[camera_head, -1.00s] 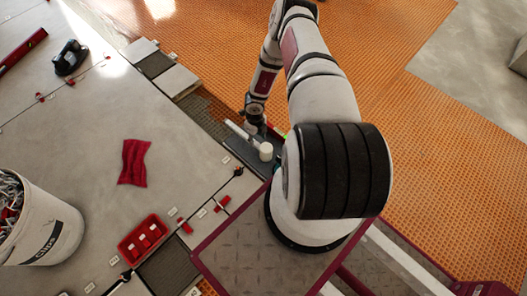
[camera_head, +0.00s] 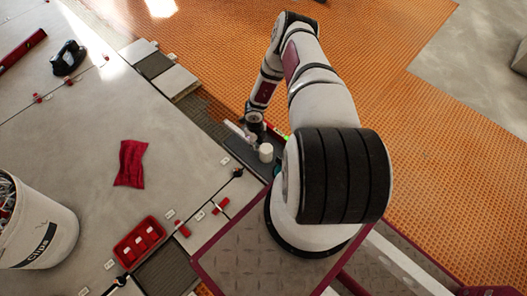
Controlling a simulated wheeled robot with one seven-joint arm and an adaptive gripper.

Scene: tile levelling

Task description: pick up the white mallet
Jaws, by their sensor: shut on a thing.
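The white mallet (camera_head: 265,153) shows its pale round head over a dark grey flat surface (camera_head: 241,150), left of my arm's base. A pale length of its handle (camera_head: 234,129) shows at the upper left. My gripper (camera_head: 252,139) is at the mallet between these two parts and is shut on it. The gripper hides the middle of the handle, and the fingers are small and dark here. I cannot tell whether the mallet touches the surface below it.
A bucket labelled clips (camera_head: 38,232) stands at the left. A red cloth (camera_head: 130,163) and a red tray (camera_head: 140,242) lie on the grey tiles. A black tool (camera_head: 68,58) lies at the upper left. Orange matting (camera_head: 430,150) on the right is clear.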

